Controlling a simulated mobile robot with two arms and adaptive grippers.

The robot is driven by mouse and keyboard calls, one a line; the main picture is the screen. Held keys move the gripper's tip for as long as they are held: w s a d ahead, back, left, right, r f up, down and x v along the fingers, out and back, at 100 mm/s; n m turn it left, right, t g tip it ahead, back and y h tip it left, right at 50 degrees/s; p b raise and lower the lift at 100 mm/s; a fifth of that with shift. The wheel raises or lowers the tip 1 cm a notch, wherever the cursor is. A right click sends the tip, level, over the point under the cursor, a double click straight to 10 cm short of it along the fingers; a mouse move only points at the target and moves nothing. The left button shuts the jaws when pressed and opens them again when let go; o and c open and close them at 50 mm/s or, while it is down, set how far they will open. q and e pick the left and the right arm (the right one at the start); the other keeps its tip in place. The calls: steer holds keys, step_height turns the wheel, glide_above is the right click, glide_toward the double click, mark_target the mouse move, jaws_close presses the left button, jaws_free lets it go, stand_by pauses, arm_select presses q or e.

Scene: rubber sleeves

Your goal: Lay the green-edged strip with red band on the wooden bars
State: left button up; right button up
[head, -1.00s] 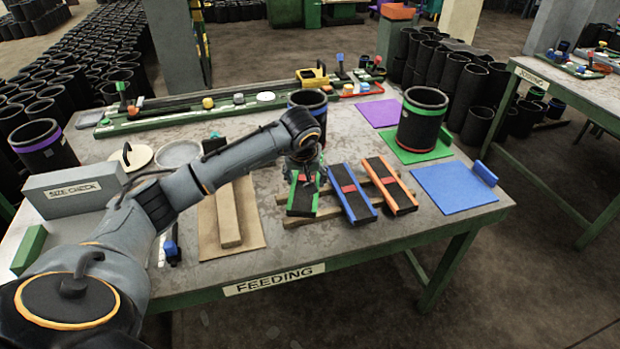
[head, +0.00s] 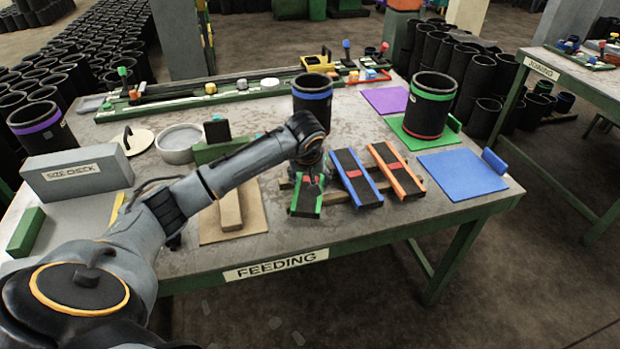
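The green-edged strip (head: 306,203) is dark and lies under my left gripper (head: 311,172), its near end reaching in front of the wooden bars (head: 335,197). Its red band is hidden by the gripper. My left gripper appears shut on the strip, though the wrist covers most of the fingers. A blue-edged strip (head: 349,165) and an orange-edged strip (head: 405,182), both with red bands, lie side by side across the bars just to the right. Whether the green-edged strip touches the bars is unclear. My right gripper is out of view.
A blue-ringed black sleeve (head: 312,102) stands behind my wrist. A green-ringed sleeve (head: 430,108) stands on a green mat (head: 455,150). A blue mat (head: 462,178) is bare at right. A wooden block (head: 230,212) lies on a brown board (head: 255,222) at left.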

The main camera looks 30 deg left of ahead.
arm_select(q)
steer(key=shift+f+b, duration=0.5)
steer(key=shift+f, duration=0.05)
steer(key=o, duration=1.4)
steer(key=shift+c, duration=0.2)
